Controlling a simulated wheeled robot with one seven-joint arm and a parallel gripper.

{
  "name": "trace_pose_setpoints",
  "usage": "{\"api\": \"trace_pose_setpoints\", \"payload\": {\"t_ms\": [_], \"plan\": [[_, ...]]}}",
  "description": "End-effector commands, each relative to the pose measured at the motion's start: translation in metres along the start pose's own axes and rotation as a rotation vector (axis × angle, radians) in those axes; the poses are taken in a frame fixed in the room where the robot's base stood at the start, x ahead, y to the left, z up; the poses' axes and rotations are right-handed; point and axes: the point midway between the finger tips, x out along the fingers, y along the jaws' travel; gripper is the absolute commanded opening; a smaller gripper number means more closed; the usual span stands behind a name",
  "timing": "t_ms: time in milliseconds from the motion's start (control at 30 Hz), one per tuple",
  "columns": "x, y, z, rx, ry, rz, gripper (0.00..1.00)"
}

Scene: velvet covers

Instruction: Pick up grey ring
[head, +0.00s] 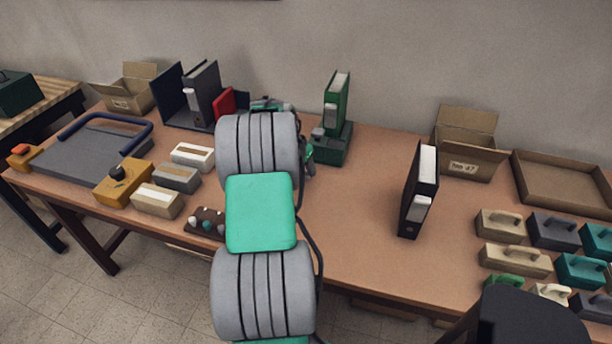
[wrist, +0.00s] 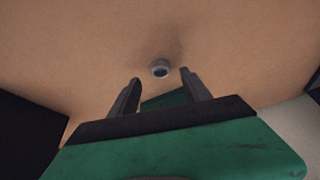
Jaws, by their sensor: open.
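The grey ring (wrist: 160,69) is small and round with a dark centre. It lies on the brown table top (wrist: 80,45) in the wrist view. My gripper (wrist: 160,77) is open, its two dark fingers apart on either side of the ring in the picture. The ring shows just beyond the fingertips, with nothing between the fingers touching it. How high the fingertips are above the table I cannot tell. In the head view my arm hides the ring and most of my gripper.
A green binder (head: 337,98) stands in a dark green holder (head: 333,144) right of my arm. A black binder (head: 418,190) stands alone further right. Bookends with binders (head: 203,92) stand at the back left. Bare table lies between the green and black binders.

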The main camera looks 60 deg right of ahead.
Motion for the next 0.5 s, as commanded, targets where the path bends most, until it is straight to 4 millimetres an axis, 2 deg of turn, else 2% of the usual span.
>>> {"api": "trace_pose_setpoints", "payload": {"t_ms": [200, 467, 500], "plan": [[0.036, 0.0, -0.002, -0.001, -0.002, 0.001, 0.56], [0.041, -0.001, -0.002, -0.002, 0.001, -0.001, 0.56], [0.041, -0.001, -0.002, -0.002, 0.001, -0.001, 0.53]]}}
